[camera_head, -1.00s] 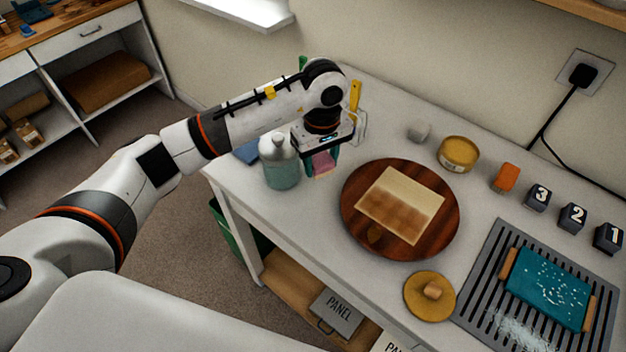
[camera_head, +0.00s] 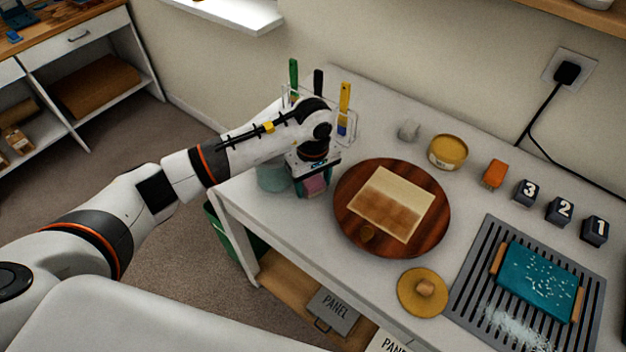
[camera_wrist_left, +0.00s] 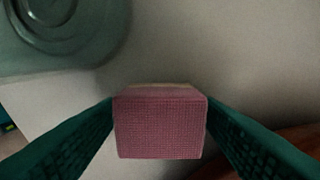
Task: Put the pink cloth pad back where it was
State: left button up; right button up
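The pink cloth pad (camera_head: 316,184) is between the fingers of my left gripper (camera_head: 314,187), low over the back left part of the white table. In the left wrist view the pad (camera_wrist_left: 160,126) is a pink woven block with a pale upper edge. The two dark green fingers of the left gripper (camera_wrist_left: 160,140) meet its opposite sides. I cannot tell whether the pad's underside touches the table. My right gripper is not in view.
A teal bottle (camera_head: 272,178) stands just left of the gripper, partly hidden by my arm; it shows in the wrist view (camera_wrist_left: 62,40). A round wooden board (camera_head: 433,230) is close on the right. A clear holder with tools (camera_head: 344,110) stands behind.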

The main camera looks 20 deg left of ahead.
aim_at(313, 180)
pick_arm(q)
jog(key=shift+o, duration=0.6)
jog(key=shift+r, duration=0.1)
jog(key=shift+r+p, duration=0.2)
jog(key=shift+p, duration=0.1)
notch_tip(313, 180, up, 12)
jog(key=b, duration=0.3)
jog(key=shift+f, duration=0.15)
